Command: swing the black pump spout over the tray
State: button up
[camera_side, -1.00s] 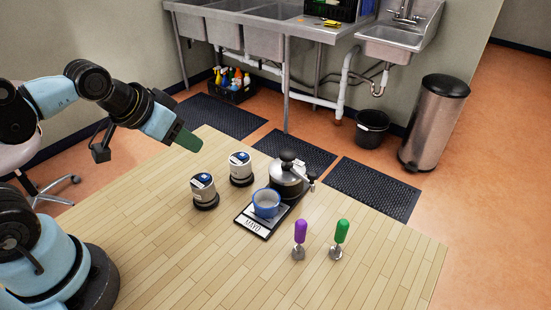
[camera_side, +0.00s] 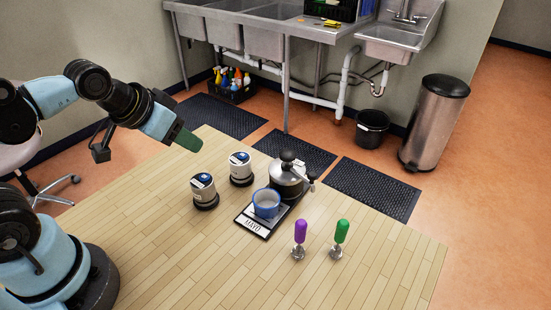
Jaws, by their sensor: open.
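A steel pump pot with a black knob (camera_side: 287,156) on top stands on the wooden table. Its spout (camera_side: 311,176) reaches out to the right of the pot, not over the tray. A black tray (camera_side: 243,222) with a label reading MAYO lies in front of the pot. A blue-rimmed cup (camera_side: 266,204) stands on the tray. My gripper (camera_side: 189,141) is open and empty, up over the far left part of the table. It is well to the left of the pot and touches nothing. The gap between its fingers is hard to see from this side.
Two white labelled canisters (camera_side: 203,188) (camera_side: 240,166) on dark bases stand between my gripper and the tray. A purple-handled tool (camera_side: 299,233) and a green-handled tool (camera_side: 341,234) stand upright at the front right.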

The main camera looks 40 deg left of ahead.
jog(key=shift+o, duration=0.3)
notch_tip(320, 180, up, 7)
jog(key=m+g, duration=0.7)
jog(key=m, duration=0.1)
send_over(313, 174)
notch_tip(313, 174, down, 12)
jog(key=shift+r, duration=0.1)
grip_shut()
